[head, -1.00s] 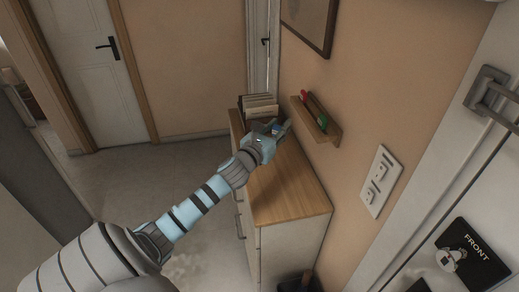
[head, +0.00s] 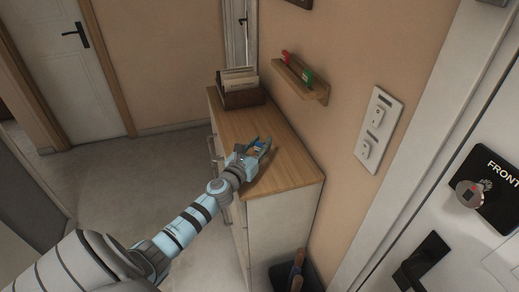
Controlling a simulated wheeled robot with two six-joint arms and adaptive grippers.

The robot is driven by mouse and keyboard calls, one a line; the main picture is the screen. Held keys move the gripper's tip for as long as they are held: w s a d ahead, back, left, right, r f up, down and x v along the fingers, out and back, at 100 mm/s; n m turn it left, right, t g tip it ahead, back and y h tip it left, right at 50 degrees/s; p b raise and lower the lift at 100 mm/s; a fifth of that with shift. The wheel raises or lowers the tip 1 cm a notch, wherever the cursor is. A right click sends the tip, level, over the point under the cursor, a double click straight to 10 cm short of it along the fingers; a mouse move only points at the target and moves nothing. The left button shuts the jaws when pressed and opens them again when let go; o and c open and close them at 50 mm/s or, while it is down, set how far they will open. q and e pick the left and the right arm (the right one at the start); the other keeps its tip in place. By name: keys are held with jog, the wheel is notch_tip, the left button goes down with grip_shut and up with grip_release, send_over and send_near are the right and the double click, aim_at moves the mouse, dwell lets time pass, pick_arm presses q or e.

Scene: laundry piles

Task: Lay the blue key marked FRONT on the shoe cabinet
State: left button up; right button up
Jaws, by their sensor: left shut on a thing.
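The shoe cabinet (head: 288,172) has a wooden top and pale sides and stands against the wall in the middle of the head view. My left gripper (head: 261,147) is over the middle of its top, shut on a small blue key (head: 259,148). The fingers partly hide the key, and its marking is too small to read. I cannot tell whether the key touches the top. My right gripper is not in view.
A brown box of envelopes (head: 239,93) stands on the cabinet's far end. A wall shelf (head: 300,82) above holds a red and a green item. The near end of the cabinet top is clear. A door with a FRONT plate (head: 493,190) is at right.

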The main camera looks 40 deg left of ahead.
pick_arm(q)
jog(key=shift+f, duration=0.1)
jog(key=o, duration=0.9)
jog(key=shift+o, duration=0.2)
jog(key=shift+r, duration=0.25)
jog(key=s, duration=0.4)
jog(key=s+d+b, duration=0.1)
jog(key=s, duration=0.3)
jog(key=s+d, duration=0.1)
jog(key=s, duration=0.2)
jog(key=shift+s, duration=0.4)
